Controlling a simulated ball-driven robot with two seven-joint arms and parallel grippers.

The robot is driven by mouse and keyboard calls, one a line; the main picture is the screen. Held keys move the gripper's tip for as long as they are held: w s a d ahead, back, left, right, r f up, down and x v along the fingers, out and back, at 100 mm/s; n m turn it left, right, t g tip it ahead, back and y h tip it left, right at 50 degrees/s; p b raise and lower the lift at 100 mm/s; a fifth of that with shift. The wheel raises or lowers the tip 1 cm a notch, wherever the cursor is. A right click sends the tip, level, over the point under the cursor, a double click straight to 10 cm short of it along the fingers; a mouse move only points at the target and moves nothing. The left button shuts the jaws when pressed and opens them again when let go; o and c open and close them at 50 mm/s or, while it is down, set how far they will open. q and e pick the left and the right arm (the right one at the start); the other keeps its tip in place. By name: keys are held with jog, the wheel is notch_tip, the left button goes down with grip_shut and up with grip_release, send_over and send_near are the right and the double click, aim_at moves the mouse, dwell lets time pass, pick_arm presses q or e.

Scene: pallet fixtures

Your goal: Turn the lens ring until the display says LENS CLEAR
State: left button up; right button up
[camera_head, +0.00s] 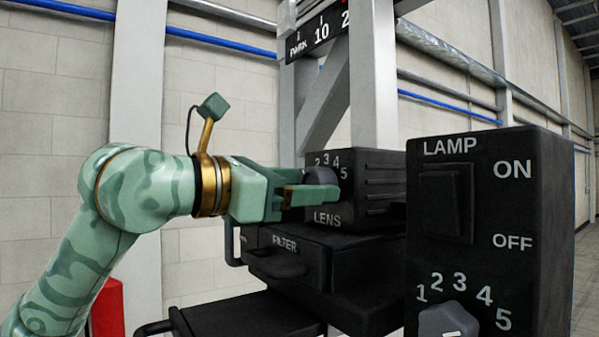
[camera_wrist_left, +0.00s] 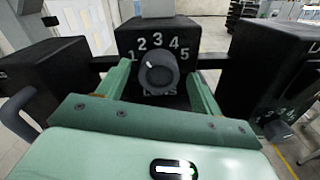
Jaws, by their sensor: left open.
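The lens ring (camera_wrist_left: 160,74) is a dark grey round knob on the front of a black LENS box (camera_head: 372,187). An arc of numbers 1 to 5 runs over it. Its small white mark is at the upper left, on the side of 1 and 2. In the head view the ring (camera_head: 321,178) is partly hidden by my left gripper (camera_head: 318,192). The left gripper is open, with one finger on each side of the ring in the left wrist view (camera_wrist_left: 160,84). I cannot tell whether the fingers touch it. No display text and no right gripper are in view.
A black box with a LAMP switch (camera_head: 446,203) and a numbered knob (camera_head: 447,320) stands close at the right. A black FILTER drawer (camera_head: 287,258) with a handle is below the lens box. A grey post (camera_head: 373,75) rises behind.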

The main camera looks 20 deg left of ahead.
pick_arm(q)
jog(key=shift+w, duration=0.15)
jog(key=c, duration=1)
jog(key=n+b, duration=0.2)
jog(key=b, duration=0.1)
jog(key=shift+a+f+n, duration=0.1)
jog(key=shift+n, duration=0.2)
jog(key=shift+n+b, duration=1.55)
jog(key=shift+n, duration=0.15)
jog(key=shift+r, duration=0.2)
